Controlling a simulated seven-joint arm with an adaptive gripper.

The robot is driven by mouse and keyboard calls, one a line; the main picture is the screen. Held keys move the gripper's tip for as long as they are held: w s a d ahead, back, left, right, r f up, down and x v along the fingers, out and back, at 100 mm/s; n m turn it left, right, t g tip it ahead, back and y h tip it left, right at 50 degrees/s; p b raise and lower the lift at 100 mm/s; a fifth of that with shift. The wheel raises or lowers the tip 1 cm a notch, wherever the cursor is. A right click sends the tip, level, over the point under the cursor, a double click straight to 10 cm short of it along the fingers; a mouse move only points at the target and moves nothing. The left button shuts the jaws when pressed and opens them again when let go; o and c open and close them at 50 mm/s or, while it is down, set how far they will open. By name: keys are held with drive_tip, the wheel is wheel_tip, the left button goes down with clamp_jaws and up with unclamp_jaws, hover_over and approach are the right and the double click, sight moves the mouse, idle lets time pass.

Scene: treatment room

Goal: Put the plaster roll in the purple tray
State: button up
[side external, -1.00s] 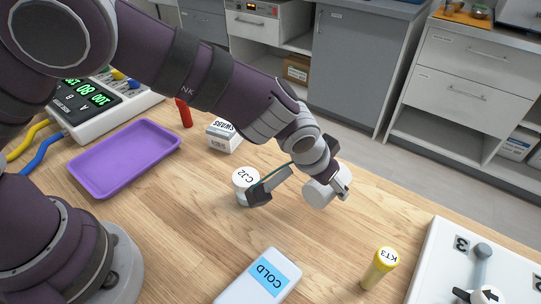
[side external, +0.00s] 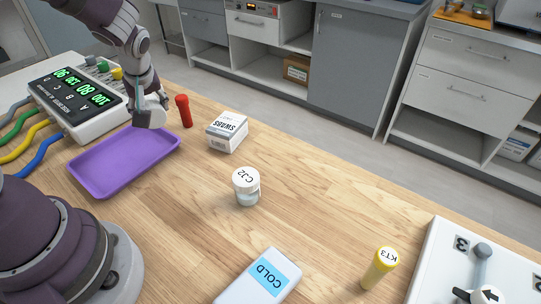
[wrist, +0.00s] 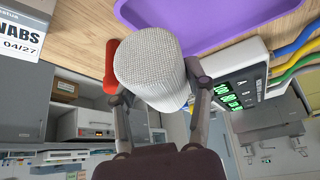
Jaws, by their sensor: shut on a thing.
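The plaster roll (wrist: 150,62) is a white, woven-textured cylinder. My gripper (wrist: 160,92) is shut on it, with one finger on each side. In the side external view, my gripper (side external: 148,100) holds the roll (side external: 150,117) at the far right edge of the purple tray (side external: 105,180). The roll appears above the tray's rim there; the exact height is hard to tell. The visible tray floor is empty. The tray also shows at the top of the wrist view (wrist: 225,22).
A red cylinder (side external: 184,111) stands close to the right of the roll. A monitor (side external: 80,100) with cables is behind the tray's left.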

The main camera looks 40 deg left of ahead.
sight(124, 155)
drive_tip(key=s+a+n, duration=0.1)
drive_tip(key=s, duration=0.1)
drive_tip(key=s+a+n+g, duration=0.1)
drive_tip(key=s+a, duration=0.1)
drive_tip(key=s+a+n, duration=0.1)
drive_tip(key=s, duration=0.1)
drive_tip(key=shift+s+a+f+n+g+y, duration=0.15)
drive_tip(key=shift+s+a+n+g+y, duration=0.15)
drive_tip(key=shift+a+n+g, duration=0.1)
wheel_tip(124, 155, down, 8)
drive_tip(key=shift+r, duration=0.1)
drive_tip(key=o, duration=1.2)
